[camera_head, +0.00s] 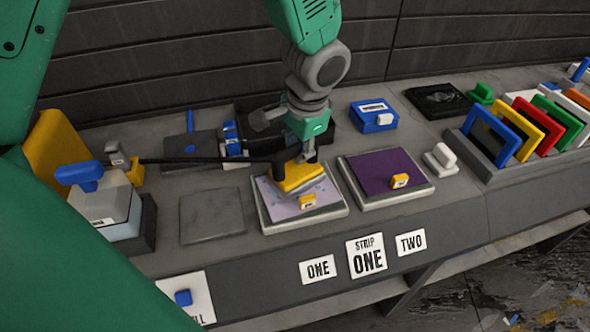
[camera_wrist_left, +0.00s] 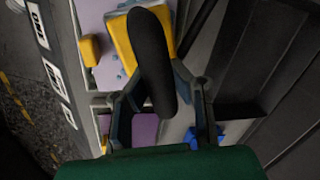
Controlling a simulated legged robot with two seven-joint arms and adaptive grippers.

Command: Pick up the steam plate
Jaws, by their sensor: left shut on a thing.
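The steam plate appears to be the yellow-based tool (camera_head: 299,178) with a black handle and a dark hose running left. My left gripper (camera_head: 304,150) is shut on its black handle from above. The tool is over the left tray (camera_head: 284,223), which holds a pale purple sheet with droplet-like spots; I cannot tell whether it touches the sheet. In the left wrist view the black handle (camera_wrist_left: 152,55) stands between the fingers of the left gripper (camera_wrist_left: 160,95), with the yellow base (camera_wrist_left: 122,38) behind it. My right gripper is not in view.
A second tray (camera_head: 365,203) with a dark purple sheet stands to the right. A rack of coloured frames (camera_head: 487,165) is at the far right. A blue box (camera_head: 374,116) stands behind. A flat grey pad (camera_head: 211,216) and a blue-handled block (camera_head: 105,200) lie left.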

